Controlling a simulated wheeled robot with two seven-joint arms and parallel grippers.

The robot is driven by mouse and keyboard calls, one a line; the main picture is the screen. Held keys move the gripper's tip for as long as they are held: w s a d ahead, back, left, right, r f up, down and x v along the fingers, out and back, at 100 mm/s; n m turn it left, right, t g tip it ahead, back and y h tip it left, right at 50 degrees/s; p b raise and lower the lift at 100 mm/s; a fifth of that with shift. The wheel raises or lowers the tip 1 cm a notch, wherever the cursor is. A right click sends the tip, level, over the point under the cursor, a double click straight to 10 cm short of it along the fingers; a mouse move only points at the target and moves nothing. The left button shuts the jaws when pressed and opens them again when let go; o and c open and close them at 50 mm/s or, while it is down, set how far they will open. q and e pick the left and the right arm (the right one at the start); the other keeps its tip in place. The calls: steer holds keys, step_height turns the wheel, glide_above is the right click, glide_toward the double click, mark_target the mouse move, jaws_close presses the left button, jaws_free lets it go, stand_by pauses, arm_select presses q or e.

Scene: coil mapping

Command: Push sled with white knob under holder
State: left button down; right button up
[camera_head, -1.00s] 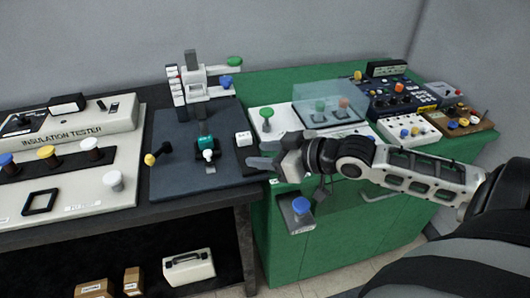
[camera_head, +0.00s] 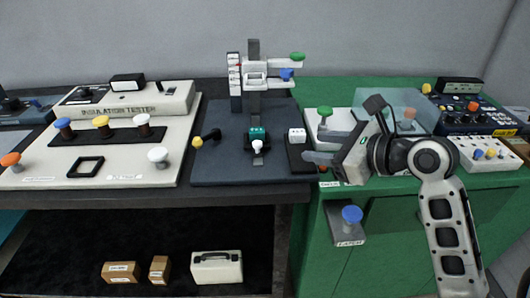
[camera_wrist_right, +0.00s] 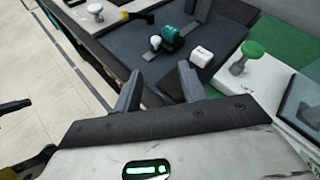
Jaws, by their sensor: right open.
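The sled carries a teal coil (camera_head: 257,132) and has a white knob (camera_head: 257,147) at its front. It sits on the dark grey base plate (camera_head: 225,170), in front of the holder (camera_head: 255,78), an upright stand with a pale frame and side arms. The coil (camera_wrist_right: 173,35) and white knob (camera_wrist_right: 155,42) also show in the right wrist view, beyond the fingertips. My right gripper (camera_head: 318,160) is open and empty, to the right of the sled and apart from it. It also shows in the wrist view (camera_wrist_right: 158,86). My left gripper is not in view.
A white block (camera_head: 297,136) on a dark strip stands between the sled and my right gripper. A black lever with a yellow knob (camera_head: 198,142) is left of the sled. The insulation tester (camera_head: 130,100) stands further left. A green-knobbed post (camera_head: 324,116) and a clear cover are right.

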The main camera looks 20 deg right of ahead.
steer(key=m, duration=0.3)
steer(key=b, duration=0.3)
glide_toward(260, 144)
steer(key=x, duration=0.7)
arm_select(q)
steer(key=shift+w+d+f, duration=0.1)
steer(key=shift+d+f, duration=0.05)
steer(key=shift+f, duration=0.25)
arm_select(e)
steer(key=shift+w+a+f, duration=0.25)
steer(key=shift+w+f, duration=0.05)
steer(key=shift+w, duration=0.35)
